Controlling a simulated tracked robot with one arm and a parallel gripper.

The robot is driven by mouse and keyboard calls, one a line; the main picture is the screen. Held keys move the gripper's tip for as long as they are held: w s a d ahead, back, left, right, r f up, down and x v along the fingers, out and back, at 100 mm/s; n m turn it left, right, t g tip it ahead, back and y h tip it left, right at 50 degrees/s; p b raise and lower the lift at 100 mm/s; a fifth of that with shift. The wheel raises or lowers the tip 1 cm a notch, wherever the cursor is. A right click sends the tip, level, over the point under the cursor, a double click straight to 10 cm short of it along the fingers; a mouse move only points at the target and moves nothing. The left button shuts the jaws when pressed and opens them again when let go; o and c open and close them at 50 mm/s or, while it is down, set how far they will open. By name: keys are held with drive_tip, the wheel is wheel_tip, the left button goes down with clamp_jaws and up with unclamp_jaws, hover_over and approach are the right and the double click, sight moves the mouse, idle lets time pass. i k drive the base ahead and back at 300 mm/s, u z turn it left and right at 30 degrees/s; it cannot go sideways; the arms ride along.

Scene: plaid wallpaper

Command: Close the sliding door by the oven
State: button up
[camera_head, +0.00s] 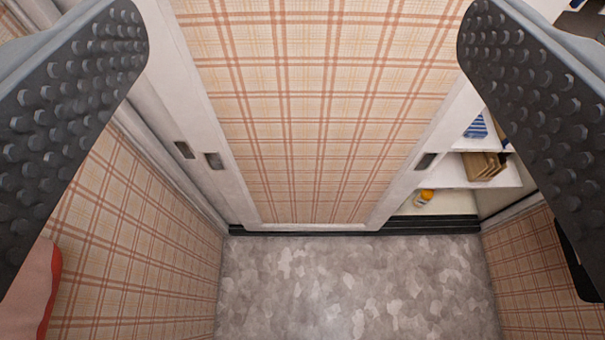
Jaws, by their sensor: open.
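The sliding door (322,130) is a white-framed panel covered in pink plaid, in the middle of the view. It has a dark recessed handle (214,161) on its left frame and another (425,161) on its right frame. To the right of the door there is an open gap showing shelves (470,172). My gripper (303,25) is open and empty, its studded fingers wide apart at the left and right edges, in front of the door. I cannot tell whether either finger touches anything. No oven can be made out.
Behind the gap are a blue-striped item (477,127), brown boxes (483,165) and an orange-capped bottle (423,197). A dark track (300,231) runs along the door's foot. Plaid walls stand on both sides. The mottled grey floor (350,290) is clear. A red-pink object (32,285) is at lower left.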

sight(304, 115)
drive_tip(key=u, duration=0.7)
drive_tip(key=k, duration=0.75)
drive_tip(key=z, duration=0.7)
drive_tip(key=i, duration=1)
drive_tip(key=u, duration=0.05)
